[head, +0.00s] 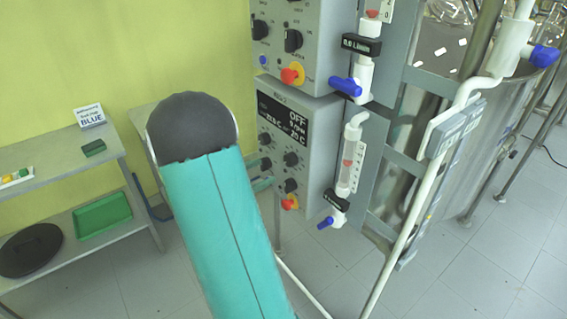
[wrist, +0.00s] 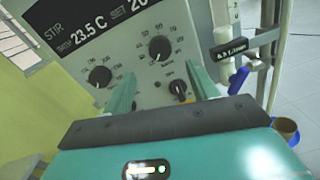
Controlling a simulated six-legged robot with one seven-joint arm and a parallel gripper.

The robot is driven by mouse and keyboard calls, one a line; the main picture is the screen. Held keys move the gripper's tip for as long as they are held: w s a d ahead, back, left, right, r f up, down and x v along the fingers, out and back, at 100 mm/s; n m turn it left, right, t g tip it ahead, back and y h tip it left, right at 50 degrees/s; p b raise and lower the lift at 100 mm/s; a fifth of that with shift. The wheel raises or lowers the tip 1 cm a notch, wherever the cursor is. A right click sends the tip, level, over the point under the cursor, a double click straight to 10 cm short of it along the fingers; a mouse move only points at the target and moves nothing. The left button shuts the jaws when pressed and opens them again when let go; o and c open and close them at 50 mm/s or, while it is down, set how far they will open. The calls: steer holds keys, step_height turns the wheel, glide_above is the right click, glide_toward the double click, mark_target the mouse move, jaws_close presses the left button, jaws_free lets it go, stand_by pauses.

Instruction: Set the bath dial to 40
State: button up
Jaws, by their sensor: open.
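The lower grey control box (head: 322,155) carries a dark display reading OFF, about 23.5 C and a set value near 20 C. Below the display are several black dials. In the wrist view, a black dial (wrist: 159,48) with a ring of numbers sits below the set reading, its label not readable. Another black dial (wrist: 99,76) sits to its left. My gripper (wrist: 161,84) is open and empty, its two teal fingers pointing at the panel. The numbered dial shows beyond the gap between them, and no contact shows. In the head view my arm hides the gripper.
A red knob (head: 290,203) is low on the box. A blue-handled valve (head: 327,222) and glass flow tube stand right of it. An upper control box (head: 290,45) is above. A shelf (head: 60,175) stands left, with a green tray (head: 103,214).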

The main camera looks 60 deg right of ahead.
mark_target(286, 161)
steer(key=x, duration=0.8)
steer(key=shift+d, duration=0.15)
steer(key=shift+c, duration=0.4)
steer(key=c, duration=0.9)
